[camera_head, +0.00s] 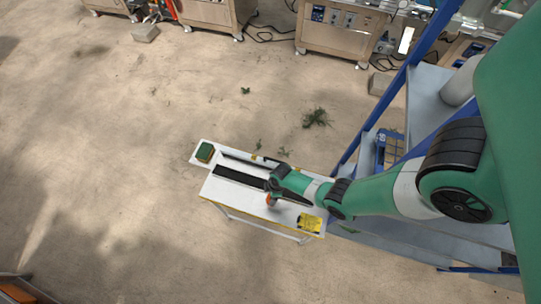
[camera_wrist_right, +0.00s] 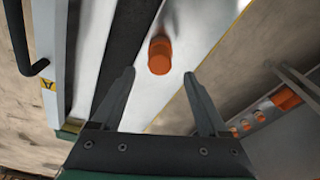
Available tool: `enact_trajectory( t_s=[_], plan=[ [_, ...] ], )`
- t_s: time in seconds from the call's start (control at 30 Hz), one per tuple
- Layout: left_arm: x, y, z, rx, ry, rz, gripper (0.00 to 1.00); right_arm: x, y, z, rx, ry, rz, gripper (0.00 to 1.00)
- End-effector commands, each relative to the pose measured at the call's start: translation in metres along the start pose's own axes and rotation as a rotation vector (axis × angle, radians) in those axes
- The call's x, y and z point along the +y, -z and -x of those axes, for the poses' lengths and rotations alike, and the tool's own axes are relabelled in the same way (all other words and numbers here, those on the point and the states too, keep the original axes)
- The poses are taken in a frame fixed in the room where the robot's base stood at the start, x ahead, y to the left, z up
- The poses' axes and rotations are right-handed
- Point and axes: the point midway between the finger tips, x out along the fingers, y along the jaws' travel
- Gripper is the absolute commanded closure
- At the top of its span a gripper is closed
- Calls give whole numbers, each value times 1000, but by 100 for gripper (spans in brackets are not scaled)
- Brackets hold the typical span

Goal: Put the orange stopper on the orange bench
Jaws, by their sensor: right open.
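The orange stopper (camera_wrist_right: 159,56) is a short cylinder on the pale top of the bench, beside a black strip. My right gripper (camera_wrist_right: 160,76) is open and empty, with one finger on each side and the stopper just beyond the fingertips. Whether the fingers touch it, I cannot tell. In the head view the stopper (camera_head: 269,200) shows as a small orange spot under my right gripper, partly hidden by it. The bench (camera_head: 238,205) has a white top and a yellowish edge; I cannot make out a clearly orange bench. My left gripper is not in view.
A green box (camera_head: 204,152) sits at the bench's far left end, and a yellow item (camera_head: 309,223) at its right end. A black strip (camera_head: 240,177) runs along the top. Blue-framed shelving (camera_head: 385,110) stands close on the right. Several orange pieces (camera_wrist_right: 286,98) show at the right wrist view's edge.

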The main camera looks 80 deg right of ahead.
Motion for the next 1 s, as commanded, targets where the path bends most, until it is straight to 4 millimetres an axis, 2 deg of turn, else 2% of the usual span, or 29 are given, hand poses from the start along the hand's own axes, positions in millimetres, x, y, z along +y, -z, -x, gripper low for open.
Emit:
enact_trajectory(
  t_s=[0.17,0.43,0.73,1.0],
  plan=[
    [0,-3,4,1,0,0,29,0,0,-6,0,0,0,23],
    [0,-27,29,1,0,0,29,0,-6,-51,-1,1,0,23],
    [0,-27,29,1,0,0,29,0,-5,-54,1,0,0,23],
    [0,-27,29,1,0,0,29,0,-5,-54,1,0,0,71]
  ],
)
